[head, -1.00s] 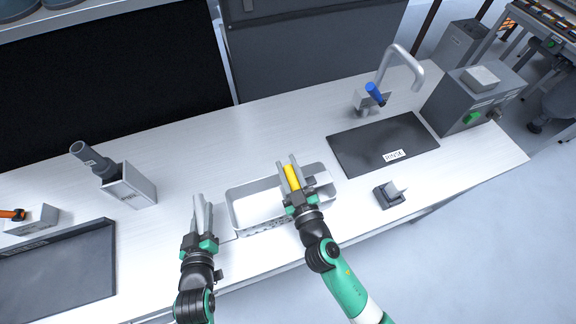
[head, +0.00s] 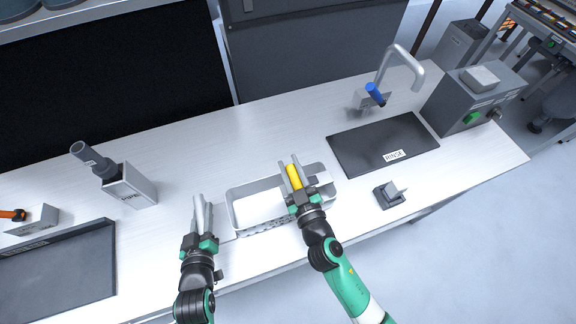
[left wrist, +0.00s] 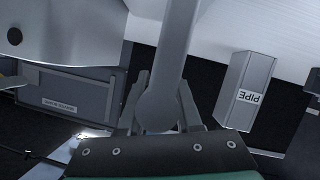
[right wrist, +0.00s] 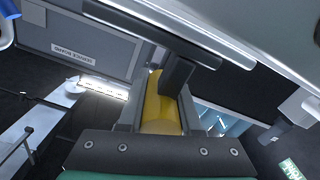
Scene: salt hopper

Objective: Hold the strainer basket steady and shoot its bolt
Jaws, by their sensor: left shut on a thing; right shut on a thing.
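The grey strainer basket (head: 268,229) is in the middle of the worktop in the head view, with a perforated front wall. My left gripper (head: 197,214) is at its left side, shut on a grey bar-like handle, which runs between the fingers in the left wrist view (left wrist: 172,65). My right gripper (head: 296,184) is over the basket's right part, shut on the yellow bolt grip (head: 294,174). The yellow grip also shows between the fingers in the right wrist view (right wrist: 160,108). The fingers hide part of the bolt and its seat.
A grey box marked PIPE (head: 130,187) stands back left. A dark RINSE mat (head: 375,140), a tap (head: 388,65) and a grey control box (head: 470,98) are at right. A small block on a dark base (head: 388,198) stands near the front edge. A dark tray (head: 60,270) lies front left.

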